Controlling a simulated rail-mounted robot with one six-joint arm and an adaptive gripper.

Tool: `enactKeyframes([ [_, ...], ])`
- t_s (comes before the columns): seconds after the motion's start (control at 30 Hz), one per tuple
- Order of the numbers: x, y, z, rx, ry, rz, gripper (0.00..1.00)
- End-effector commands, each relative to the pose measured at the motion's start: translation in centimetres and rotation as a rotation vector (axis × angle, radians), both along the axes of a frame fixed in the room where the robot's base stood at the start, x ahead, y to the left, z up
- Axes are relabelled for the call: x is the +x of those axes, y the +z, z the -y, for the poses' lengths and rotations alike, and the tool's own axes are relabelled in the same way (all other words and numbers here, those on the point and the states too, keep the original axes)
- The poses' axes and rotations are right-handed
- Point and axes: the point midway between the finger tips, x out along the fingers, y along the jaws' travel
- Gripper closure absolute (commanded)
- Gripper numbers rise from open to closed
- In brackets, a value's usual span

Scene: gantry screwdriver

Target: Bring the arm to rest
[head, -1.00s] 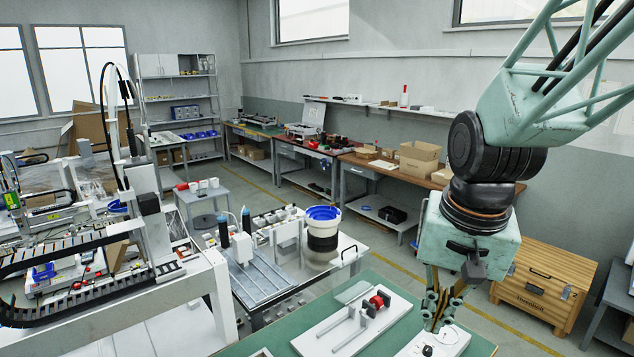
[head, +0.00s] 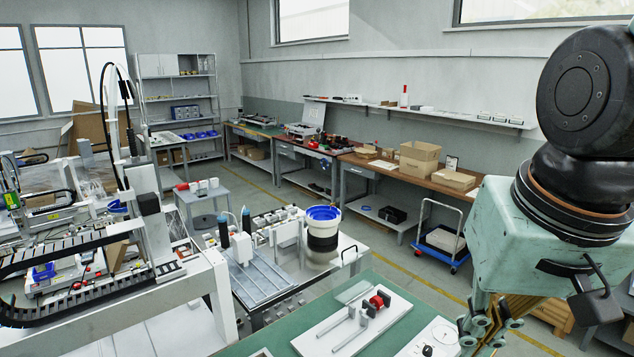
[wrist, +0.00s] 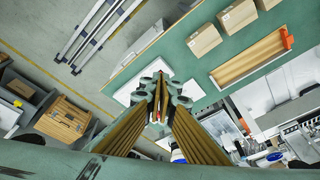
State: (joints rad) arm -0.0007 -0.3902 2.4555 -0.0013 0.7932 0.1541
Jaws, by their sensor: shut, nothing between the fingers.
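My gripper (head: 486,338) is at the lower right of the head view, hanging under my pale green wrist housing. Its fingertips are cut off or crowded at the frame's bottom edge there. In the wrist view its fingers (wrist: 160,98) come together with nothing between them. It is over the right part of the green worktable (head: 386,272), beside a white plate (head: 428,340) with a small dark part on it. The gap between the gripper and the table is hard to judge. No tool is held.
A white board (head: 340,332) with rails and a red part (head: 380,300) lies on the worktable. Cardboard boxes (wrist: 204,41) and a wooden tray (wrist: 249,62) show in the wrist view. A wooden chest (wrist: 64,121) stands on the floor. A bowl feeder (head: 323,232) stands behind the table.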

Motion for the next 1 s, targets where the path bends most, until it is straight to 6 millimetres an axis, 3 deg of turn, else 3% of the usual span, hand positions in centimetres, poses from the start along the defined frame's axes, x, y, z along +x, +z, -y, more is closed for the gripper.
enactKeyframes([
  [0.6,-7.3,2.3,0.0,-0.042,0.129,0.054,1.00],
  [1.0,-8.1,2.4,0.0,-0.048,0.147,0.059,1.00],
])
